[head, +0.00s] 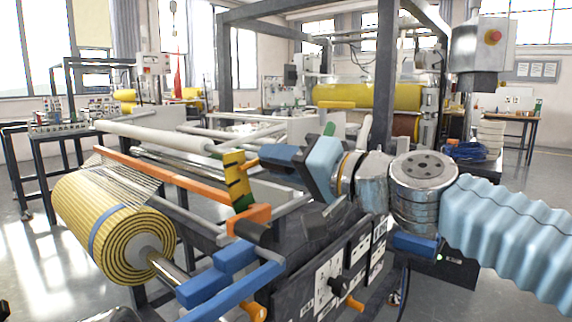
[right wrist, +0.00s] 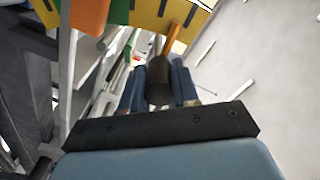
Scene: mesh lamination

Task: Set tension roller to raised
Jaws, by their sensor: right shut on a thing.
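The tension roller (head: 150,135) is a long white roller across the top of the near machine frame. At its right end stands a yellow scale plate (head: 236,180) with black marks and a green part; the plate also shows at the top of the right wrist view (right wrist: 150,12). A lever with an orange rod (right wrist: 173,42) and a dark knob (right wrist: 158,85) is in front of the plate. My right gripper (head: 266,158) is shut on the knob, its blue fingers on either side. The lever's exact mark is unclear. My left gripper is out of view.
A yellow mesh roll (head: 85,215) with a blue band sits at the left, below an orange bar (head: 165,175). Blue blocks (head: 218,275) and a control panel (head: 335,280) with an orange-tipped knob are below my right arm. Open floor lies at the far left.

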